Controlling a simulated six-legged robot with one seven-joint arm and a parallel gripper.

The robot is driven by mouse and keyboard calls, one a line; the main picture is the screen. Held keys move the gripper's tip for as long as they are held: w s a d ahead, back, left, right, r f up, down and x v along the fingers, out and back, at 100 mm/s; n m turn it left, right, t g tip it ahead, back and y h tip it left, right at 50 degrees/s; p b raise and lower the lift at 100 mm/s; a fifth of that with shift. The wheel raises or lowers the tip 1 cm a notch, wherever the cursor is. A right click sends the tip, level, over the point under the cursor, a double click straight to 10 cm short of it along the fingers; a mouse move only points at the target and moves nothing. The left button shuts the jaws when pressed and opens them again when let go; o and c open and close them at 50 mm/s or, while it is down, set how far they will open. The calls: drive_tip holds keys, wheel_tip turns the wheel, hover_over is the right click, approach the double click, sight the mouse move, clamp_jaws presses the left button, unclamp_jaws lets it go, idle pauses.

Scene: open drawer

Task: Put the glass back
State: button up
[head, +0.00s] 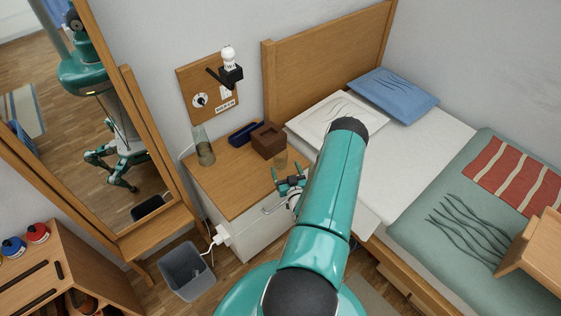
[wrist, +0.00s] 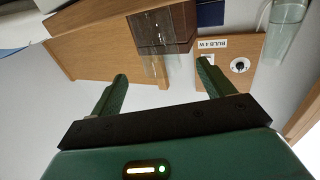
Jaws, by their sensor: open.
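A small clear glass (head: 281,159) stands upright on the wooden top of the nightstand (head: 225,187), near its right side and just in front of a brown box (head: 268,141). My gripper (head: 289,172) is open and empty, close to the glass on its near side. In the wrist view, the clear glass (wrist: 152,66) shows ahead of my gripper (wrist: 162,72), roughly between the two fingertips in the picture. I see no contact; the exact gap is hard to judge. The brown box also shows behind it in the wrist view (wrist: 160,27).
A taller glass vessel (head: 204,147) stands at the left back of the nightstand, and a dark blue case (head: 243,133) lies beside the box. The bed (head: 400,165) is at the right, a grey bin (head: 187,271) on the floor. The left front of the nightstand top is clear.

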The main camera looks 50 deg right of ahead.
sight(281, 151)
drive_tip(key=x, duration=0.7)
drive_tip(key=shift+w+d, duration=0.2)
drive_tip(key=shift+w, duration=0.05)
drive_tip(key=c, duration=1.3)
drive_tip(key=shift+o, duration=0.2)
drive_tip(key=shift+r, duration=0.4)
wheel_tip(281, 151, up, 2)
drive_tip(key=shift+r, duration=0.1)
drive_tip(key=s+a+r, duration=0.9)
drive_tip(key=a+r, duration=0.1)
drive_tip(key=shift+a, duration=0.25)
